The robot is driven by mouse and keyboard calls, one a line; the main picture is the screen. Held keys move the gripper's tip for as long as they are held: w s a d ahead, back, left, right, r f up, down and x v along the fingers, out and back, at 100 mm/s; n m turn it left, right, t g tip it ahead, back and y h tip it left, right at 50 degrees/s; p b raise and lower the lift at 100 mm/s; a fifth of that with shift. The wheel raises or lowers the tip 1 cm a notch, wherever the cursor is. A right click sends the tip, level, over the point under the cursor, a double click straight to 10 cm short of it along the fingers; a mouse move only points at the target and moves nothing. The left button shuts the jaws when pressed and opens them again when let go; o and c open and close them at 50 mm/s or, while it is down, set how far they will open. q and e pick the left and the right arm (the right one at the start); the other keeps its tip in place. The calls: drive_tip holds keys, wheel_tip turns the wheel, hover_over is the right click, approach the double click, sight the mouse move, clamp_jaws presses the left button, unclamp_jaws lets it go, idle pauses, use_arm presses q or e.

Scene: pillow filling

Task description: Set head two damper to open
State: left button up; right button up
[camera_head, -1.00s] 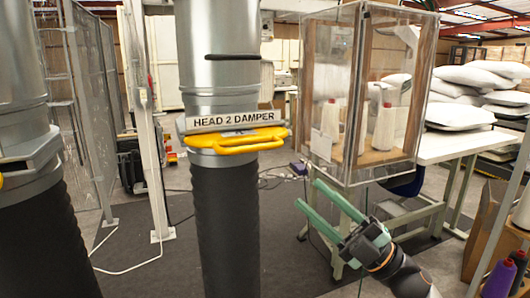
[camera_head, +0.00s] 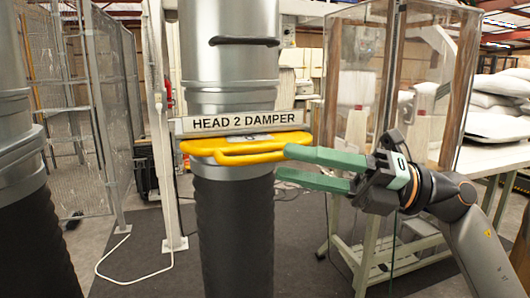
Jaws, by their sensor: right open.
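The head two damper is a yellow sliding plate with a loop handle (camera_head: 240,151) on a vertical metal duct (camera_head: 232,70). A white label reading "HEAD 2 DAMPER" (camera_head: 243,121) sits just above it. My right gripper (camera_head: 288,167) comes in from the right with its two green fingers pointing left. It is open and empty. Its upper fingertip is at the right end of the yellow handle in the picture, and its lower finger is below the handle's level. Whether it touches the handle I cannot tell. My left gripper is not in view.
A black flexible hose (camera_head: 235,240) hangs below the duct. Another metal duct (camera_head: 14,100) stands at the left edge. A clear-walled cabinet (camera_head: 462,75) stands behind my right arm. White pillows (camera_head: 495,125) are stacked at the right. A wire-mesh fence (camera_head: 85,100) is at the back left.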

sight(265, 158)
drive_tip(key=x, duration=0.5)
clamp_jaws()
idle(0.3)
idle(1.0)
